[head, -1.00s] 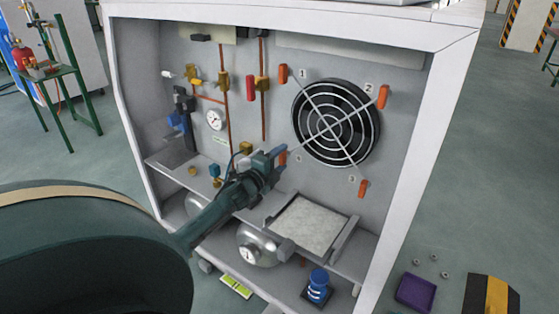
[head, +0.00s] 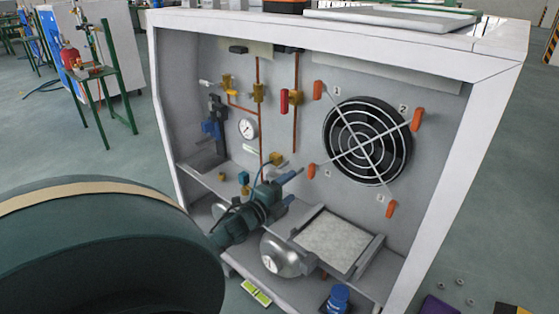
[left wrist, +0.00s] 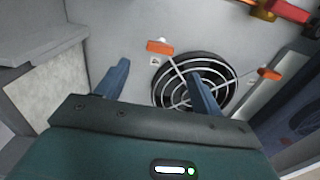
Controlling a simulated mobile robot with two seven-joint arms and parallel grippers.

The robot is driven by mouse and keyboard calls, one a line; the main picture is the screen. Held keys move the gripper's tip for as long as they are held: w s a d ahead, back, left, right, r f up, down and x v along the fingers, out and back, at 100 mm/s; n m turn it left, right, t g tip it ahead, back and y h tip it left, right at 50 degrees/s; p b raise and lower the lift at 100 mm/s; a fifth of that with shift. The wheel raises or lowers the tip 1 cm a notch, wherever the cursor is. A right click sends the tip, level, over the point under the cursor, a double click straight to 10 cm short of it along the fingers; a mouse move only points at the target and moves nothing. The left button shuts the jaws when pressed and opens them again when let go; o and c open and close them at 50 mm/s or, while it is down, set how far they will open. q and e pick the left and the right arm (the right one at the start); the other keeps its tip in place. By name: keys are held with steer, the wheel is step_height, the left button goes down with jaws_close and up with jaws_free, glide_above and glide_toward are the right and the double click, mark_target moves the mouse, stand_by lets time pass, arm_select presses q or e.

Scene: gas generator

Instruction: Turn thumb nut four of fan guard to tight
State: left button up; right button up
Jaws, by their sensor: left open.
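The fan guard (head: 368,141) is a round wire grille over a black fan on the panel, with orange thumb nuts at its corners. Thumb nut four (head: 312,171), at the lower left, stands roughly upright beside its label. It also shows in the left wrist view (left wrist: 160,47), beyond the fingertips. My left gripper (head: 291,186) is open and empty, to the left of and below nut four and apart from it. Its two blue fingers (left wrist: 157,70) are spread in the left wrist view. My right gripper is not in view.
Thumb nuts one (head: 318,89), two (head: 416,119) and three (head: 390,209) surround the fan. A red handle (head: 284,101) and copper pipes are to its left. A tray with a pale filter (head: 335,237) and a silver cylinder (head: 287,255) are below.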

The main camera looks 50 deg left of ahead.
arm_select(q)
steer(key=shift+s+d, duration=0.15)
steer(key=shift+s, duration=1.6)
